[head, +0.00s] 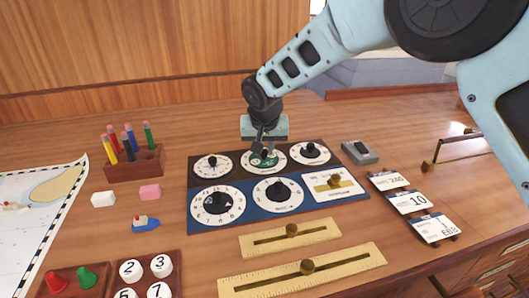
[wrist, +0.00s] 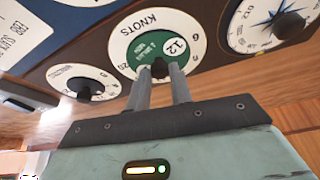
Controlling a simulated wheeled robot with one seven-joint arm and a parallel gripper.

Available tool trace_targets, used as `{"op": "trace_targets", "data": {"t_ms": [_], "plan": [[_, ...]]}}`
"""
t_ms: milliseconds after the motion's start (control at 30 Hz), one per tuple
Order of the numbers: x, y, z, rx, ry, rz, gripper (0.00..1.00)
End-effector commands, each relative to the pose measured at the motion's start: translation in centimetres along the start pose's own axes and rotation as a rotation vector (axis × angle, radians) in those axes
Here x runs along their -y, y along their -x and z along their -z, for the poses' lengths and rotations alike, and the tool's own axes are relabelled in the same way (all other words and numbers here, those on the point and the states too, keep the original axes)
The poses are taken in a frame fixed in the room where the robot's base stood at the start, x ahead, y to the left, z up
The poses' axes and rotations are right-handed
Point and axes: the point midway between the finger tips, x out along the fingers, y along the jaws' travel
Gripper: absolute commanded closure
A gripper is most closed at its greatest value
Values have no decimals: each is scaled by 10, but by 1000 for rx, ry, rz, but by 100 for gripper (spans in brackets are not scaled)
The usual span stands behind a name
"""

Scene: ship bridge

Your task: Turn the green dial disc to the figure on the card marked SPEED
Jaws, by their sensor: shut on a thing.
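The green dial disc (wrist: 146,50) sits in a white ring lettered KNOTS in the wrist view. A white round spot on it shows 12, and its small print is unclear. In the head view the disc (head: 262,162) is the top-middle dial of the panel, partly hidden by my gripper. Three cards stand at the right: one reads 240 (head: 389,181), one reads 10 (head: 410,202), one appears to read 1 EBB (head: 436,227). Their headings are too small to read.
Other dials flank the disc on the dark panel (head: 232,173), close to my fingers. A grey box (head: 360,153) stands right of the panel. Brass slider rulers (head: 265,240), a pencil block (head: 150,165) and a numbered tray (head: 115,285) lie around it.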

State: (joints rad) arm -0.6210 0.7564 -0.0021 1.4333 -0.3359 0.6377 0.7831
Motion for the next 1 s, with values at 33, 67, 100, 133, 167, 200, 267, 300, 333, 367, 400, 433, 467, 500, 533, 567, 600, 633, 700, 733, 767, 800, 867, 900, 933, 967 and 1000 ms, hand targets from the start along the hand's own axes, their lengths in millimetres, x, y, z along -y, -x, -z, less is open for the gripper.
{"op": "trace_targets", "data": {"t_ms": [33, 67, 100, 133, 167, 200, 267, 300, 333, 367, 400, 433, 467, 500, 533, 567, 600, 633, 700, 733, 767, 800, 867, 900, 933, 967, 1000], "plan": [[1, -1, 0, -1, -11, -3, 100], [1, 0, 0, -1, -16, -5, 100], [1, 0, 0, -2, -21, -8, 100], [1, 0, 0, -2, -24, -9, 100], [1, 0, 0, -2, -27, -10, 100], [1, 0, 0, -2, -30, -11, 100], [1, 0, 1, -2, -32, -13, 100], [1, 0, 1, -2, -33, -13, 100], [1, 0, 1, -1, -33, -13, 100], [1, 0, 1, -1, -33, -13, 100], [1, 0, 1, -1, -33, -13, 100], [1, 0, 1, -1, -33, -13, 100], [1, 0, 1, -1, -33, -13, 100], [1, 0, 0, -1, -33, -13, 100], [1, 0, 0, -1, -33, -13, 100], [1, 0, 0, -1, -32, -13, 100], [1, 0, 0, -1, -32, -13, 76], [1, 0, 0, -1, -32, -13, 68], [1, 0, 0, -1, -32, -13, 57], [0, 0, 0, -1, -32, -13, 57], [0, 0, 0, 0, -32, -13, 57], [0, 0, 0, 0, -32, -13, 57], [0, 0, 0, 0, -32, -13, 57], [0, 0, 0, 0, -32, -14, 57], [0, 0, 0, 0, -32, -14, 57], [0, 0, 0, 0, -32, -14, 57], [0, 2, 0, 0, -32, -13, 57]]}}
